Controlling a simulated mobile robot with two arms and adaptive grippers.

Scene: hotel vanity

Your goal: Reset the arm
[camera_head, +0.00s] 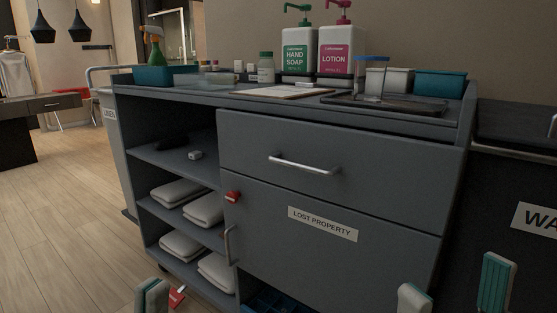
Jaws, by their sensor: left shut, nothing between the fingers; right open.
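My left gripper (152,296) shows only at its tip at the bottom left edge. It is shut and empty, in front of the cart's lower left corner. My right gripper (455,291) is at the bottom right, in front of the cart's right side. Its two teal-padded fingers stand wide apart with nothing between them. Both arms behind the grippers are out of the picture.
A grey cart (340,125) fills the middle, with a drawer handle (303,164) and a shut "LOST PROPERTY" door (322,224). Soap (298,50) and lotion (335,50) bottles stand on top. Folded towels (178,193) lie on open shelves. Floor (60,215) is clear at left.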

